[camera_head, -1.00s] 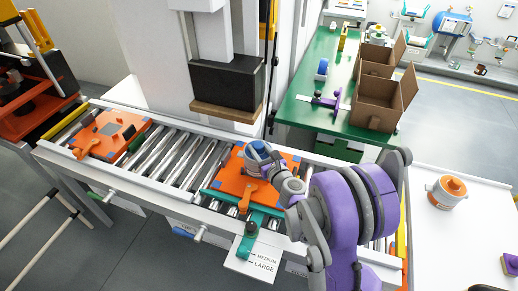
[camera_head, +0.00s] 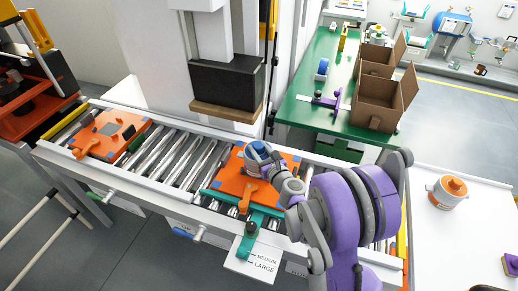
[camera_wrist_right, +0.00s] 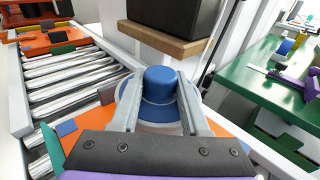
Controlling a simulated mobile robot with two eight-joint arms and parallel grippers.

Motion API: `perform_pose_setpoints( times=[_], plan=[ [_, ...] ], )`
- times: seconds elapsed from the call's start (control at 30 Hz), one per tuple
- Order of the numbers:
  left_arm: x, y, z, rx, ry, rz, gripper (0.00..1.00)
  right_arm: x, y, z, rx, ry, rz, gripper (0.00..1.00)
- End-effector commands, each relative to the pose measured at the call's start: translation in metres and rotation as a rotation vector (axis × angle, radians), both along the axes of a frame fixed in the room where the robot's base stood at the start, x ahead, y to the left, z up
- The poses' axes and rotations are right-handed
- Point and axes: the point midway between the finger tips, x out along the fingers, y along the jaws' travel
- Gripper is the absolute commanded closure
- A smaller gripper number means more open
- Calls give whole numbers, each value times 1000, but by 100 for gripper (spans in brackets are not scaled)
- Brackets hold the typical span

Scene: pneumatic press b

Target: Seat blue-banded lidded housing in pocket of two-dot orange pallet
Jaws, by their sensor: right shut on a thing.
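The blue-banded lidded housing (camera_wrist_right: 158,92) is in my right gripper (camera_wrist_right: 160,112); its blue lid knob shows between the two fingers in the right wrist view. In the head view the housing (camera_head: 257,150) sits over the orange pallet (camera_head: 228,187) under the press side of the roller conveyor. The gripper (camera_head: 270,165) is shut on it from the front right. The housing's lower part and the pallet's pocket are hidden, so I cannot tell whether it is fully in the pocket. The pallet's dots are not clear. My left gripper is not in view.
The press head (camera_head: 228,90) with its wooden plate hangs just behind the housing. Another orange pallet (camera_head: 110,133) lies at the conveyor's left. A teal clamp (camera_head: 249,232) stands at the front rail. An orange-banded lidded housing (camera_head: 447,193) stands on the white table at right.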

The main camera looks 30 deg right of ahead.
Motion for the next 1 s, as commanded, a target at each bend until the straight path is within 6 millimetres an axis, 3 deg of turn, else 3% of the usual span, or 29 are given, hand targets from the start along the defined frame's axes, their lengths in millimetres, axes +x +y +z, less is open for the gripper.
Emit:
perform_pose_setpoints(
  times=[1.0],
  plan=[
    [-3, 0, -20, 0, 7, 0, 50, 0, 0, -24, 0, 0, 1, 100]
  ],
)
